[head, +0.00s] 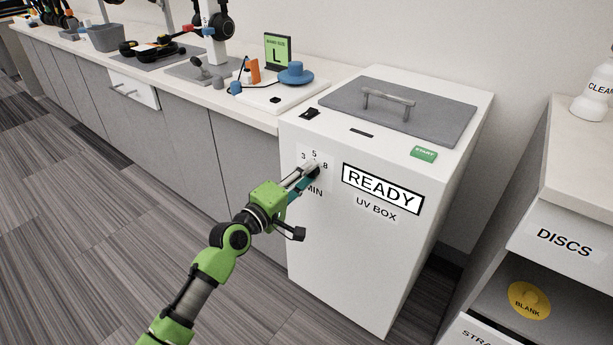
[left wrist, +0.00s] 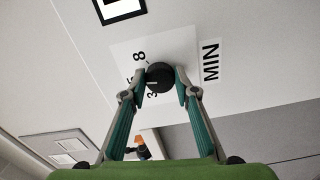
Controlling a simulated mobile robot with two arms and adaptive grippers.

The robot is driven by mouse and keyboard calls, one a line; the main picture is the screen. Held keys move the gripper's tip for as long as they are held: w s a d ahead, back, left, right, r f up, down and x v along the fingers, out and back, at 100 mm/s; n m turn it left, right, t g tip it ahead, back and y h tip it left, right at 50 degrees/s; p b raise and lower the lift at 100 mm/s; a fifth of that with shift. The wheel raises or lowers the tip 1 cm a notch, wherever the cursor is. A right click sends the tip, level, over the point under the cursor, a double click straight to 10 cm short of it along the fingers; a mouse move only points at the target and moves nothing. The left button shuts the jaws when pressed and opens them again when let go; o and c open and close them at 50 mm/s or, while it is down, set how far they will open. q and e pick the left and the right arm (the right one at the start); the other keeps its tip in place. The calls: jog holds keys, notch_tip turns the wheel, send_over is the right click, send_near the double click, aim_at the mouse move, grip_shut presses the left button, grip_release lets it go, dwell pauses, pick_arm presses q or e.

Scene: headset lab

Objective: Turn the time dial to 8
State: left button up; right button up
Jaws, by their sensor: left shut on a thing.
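The time dial (left wrist: 160,77) is a round black knob on the front of the white UV box (head: 330,235). The numbers 3, 5 and 8 curve around it, with MIN below. My left gripper (head: 313,173) is shut on the dial, one finger on each side, as the left wrist view also shows (left wrist: 160,86). A light mark shows on the knob's side toward the 3 and 5; I cannot tell exactly which number it points at. In the head view the fingers mostly hide the dial. My right gripper is not in view.
The box's sign (head: 382,188) reads READY. A green START button (head: 424,154), a black switch (head: 309,113) and a grey lid with a handle (head: 388,98) are on top. A counter runs left; a DISCS shelf (head: 563,243) stands right. The floor in front is clear.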

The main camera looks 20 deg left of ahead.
pick_arm(q)
jog(key=m, duration=0.4)
jog(key=shift+f+m, duration=0.1)
jog(key=shift+m, duration=0.3)
jog(key=m+p, duration=0.1)
jog(key=m, duration=0.2)
jog(key=shift+m+p, duration=0.35)
jog(key=shift+m, duration=0.05)
jog(key=shift+f+m+p, duration=0.15)
jog(key=shift+m+p, duration=0.15)
jog(key=shift+m, duration=0.6)
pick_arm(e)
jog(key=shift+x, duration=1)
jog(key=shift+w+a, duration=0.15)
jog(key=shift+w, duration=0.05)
pick_arm(q)
jog(key=o, duration=1.1)
